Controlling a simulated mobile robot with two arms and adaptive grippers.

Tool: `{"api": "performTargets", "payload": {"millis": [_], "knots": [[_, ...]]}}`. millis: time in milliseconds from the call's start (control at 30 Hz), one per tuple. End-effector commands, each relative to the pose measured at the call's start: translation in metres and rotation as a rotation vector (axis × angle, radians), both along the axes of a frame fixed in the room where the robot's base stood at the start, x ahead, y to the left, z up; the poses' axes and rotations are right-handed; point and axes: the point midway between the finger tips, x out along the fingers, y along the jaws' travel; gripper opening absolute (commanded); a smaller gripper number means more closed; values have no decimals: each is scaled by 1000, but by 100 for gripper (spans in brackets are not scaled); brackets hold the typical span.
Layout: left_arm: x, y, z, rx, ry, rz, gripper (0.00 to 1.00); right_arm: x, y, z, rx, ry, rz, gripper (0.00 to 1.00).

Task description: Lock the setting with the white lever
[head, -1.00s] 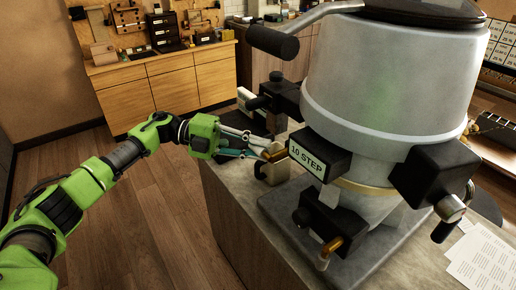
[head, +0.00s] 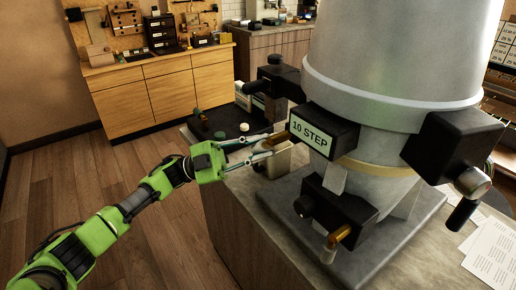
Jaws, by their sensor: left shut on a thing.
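The big grey machine (head: 395,65) stands on a counter. A black box labelled "10 STEP" (head: 313,134) sits on its front. A brass-coloured lever (head: 279,138) with a pale tip sticks out from the box's left side. My left gripper (head: 264,149) is at this pale tip, its fingers closed on it; the fingers partly hide the tip. A second brass lever (head: 341,235) with a white end sticks out of a lower black block (head: 336,204). My right gripper is not in view.
A beige container (head: 278,162) stands on the counter just below my left fingers. Black-handled parts (head: 277,75) jut out behind it. Papers (head: 489,256) lie at the right. Wooden drawers (head: 165,85) stand at the back; the floor at left is clear.

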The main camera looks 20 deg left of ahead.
Motion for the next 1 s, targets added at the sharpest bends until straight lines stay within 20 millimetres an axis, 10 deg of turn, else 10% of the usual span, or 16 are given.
{"api": "performTargets", "payload": {"millis": [1000], "knots": [[-8, -10, -9, -233, 183, -3, 0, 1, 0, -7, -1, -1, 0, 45]]}}
